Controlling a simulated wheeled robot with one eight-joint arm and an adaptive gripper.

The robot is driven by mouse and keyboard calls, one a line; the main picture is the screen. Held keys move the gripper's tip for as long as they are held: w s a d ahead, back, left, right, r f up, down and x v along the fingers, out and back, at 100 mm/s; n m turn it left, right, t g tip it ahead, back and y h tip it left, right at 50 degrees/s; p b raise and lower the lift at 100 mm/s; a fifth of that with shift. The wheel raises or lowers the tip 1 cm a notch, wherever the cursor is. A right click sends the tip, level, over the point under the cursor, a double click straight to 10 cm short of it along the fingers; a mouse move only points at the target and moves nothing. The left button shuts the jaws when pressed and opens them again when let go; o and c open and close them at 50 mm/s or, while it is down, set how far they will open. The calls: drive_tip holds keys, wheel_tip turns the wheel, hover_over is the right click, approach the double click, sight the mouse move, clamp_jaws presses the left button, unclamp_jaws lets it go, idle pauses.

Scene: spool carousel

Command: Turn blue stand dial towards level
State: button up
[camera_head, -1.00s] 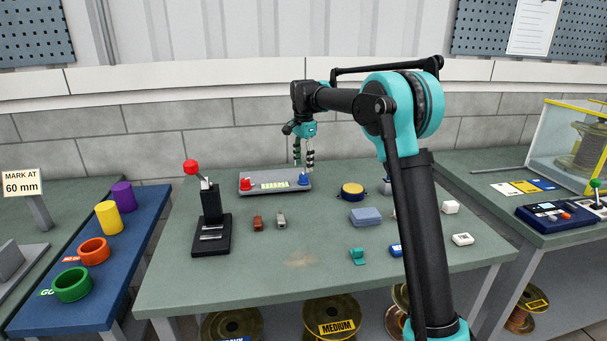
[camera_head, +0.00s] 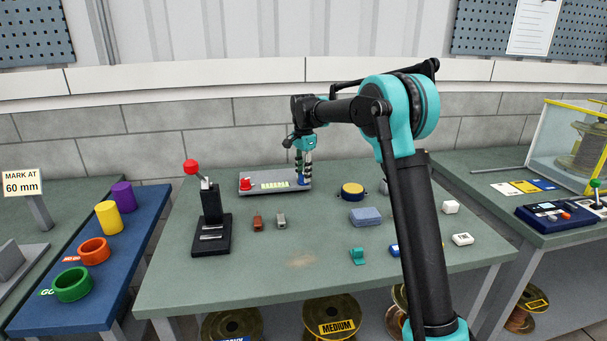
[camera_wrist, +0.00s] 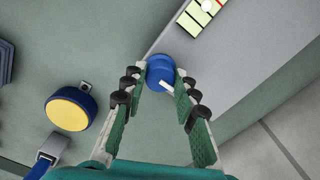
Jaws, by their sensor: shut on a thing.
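The blue dial (camera_wrist: 160,69) sits on a long grey stand (camera_head: 246,188) at the back of the middle table. In the wrist view it has a white pointer mark, and a vial-like strip with light green fields (camera_wrist: 197,14) lies beside it. My gripper (camera_head: 303,180) points down over the right end of the stand, its fingers around the blue dial, which is mostly hidden in the head view. In the wrist view my gripper (camera_wrist: 164,72) has its fingertips on both sides of the dial, shut on it. A red dial (camera_head: 247,184) is at the stand's left end.
A black lever device with a red knob (camera_head: 191,167) stands at the left. A yellow-topped blue round thing (camera_head: 353,189) and a blue-grey block (camera_head: 366,216) lie right of the stand.

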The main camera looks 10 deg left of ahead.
clamp_jaws()
drive_tip(key=shift+n, duration=0.3)
drive_tip(key=n, duration=1)
drive_tip(key=shift+n, duration=2.1)
